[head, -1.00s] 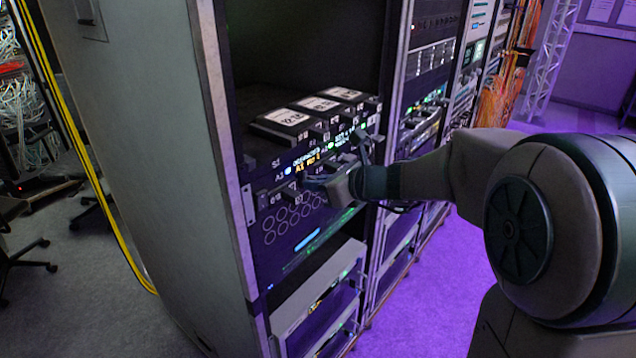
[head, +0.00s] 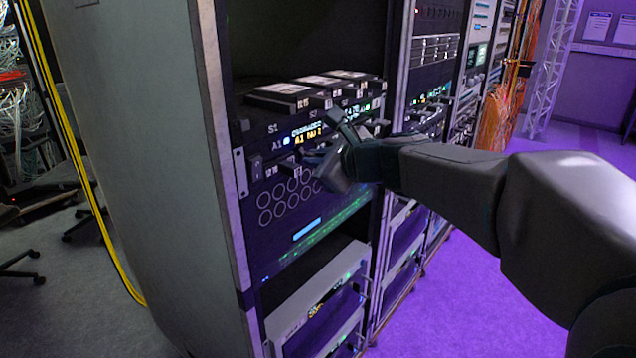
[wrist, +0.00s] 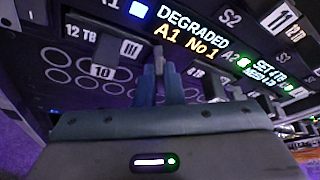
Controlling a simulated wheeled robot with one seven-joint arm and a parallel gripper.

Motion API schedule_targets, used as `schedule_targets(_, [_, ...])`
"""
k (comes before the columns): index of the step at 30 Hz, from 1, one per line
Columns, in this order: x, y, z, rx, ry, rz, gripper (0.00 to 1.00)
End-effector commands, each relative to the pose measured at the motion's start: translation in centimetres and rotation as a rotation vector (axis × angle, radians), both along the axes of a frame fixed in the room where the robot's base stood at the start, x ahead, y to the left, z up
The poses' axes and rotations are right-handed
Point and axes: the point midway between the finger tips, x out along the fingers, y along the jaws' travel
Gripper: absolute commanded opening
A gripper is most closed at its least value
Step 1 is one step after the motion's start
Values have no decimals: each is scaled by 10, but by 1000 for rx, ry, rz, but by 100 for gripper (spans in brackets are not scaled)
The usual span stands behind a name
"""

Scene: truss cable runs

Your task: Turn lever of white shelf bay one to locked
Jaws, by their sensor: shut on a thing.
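My gripper (head: 312,156) reaches the front of the rack unit from the right in the head view. In the wrist view its two fingers (wrist: 160,85) are close together, pointing at the panel just below the display line "A1 No 1". They are shut on a small part there, seemingly a bay lever, which the fingers mostly hide. The display (head: 306,135) reads "DEGRADED" above "A1 No 1" in the wrist view (wrist: 190,35). I cannot tell the lever's angle.
Several black drive modules with pale labels (head: 285,92) lie on top of the unit. A left rack post (head: 222,180) and a right rack post (head: 386,180) flank it. More racks stand to the right. Purple-lit floor (head: 440,310) is clear in front.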

Motion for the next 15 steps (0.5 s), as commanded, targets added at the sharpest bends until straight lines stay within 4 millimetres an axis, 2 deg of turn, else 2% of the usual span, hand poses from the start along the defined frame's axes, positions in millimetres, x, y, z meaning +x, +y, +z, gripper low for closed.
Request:
schedule_targets(1, [-1, 0, -10, -25, -36, 0, 0])
schedule_targets(15, [-3, 2, -13, -259, -337, 0, 0])
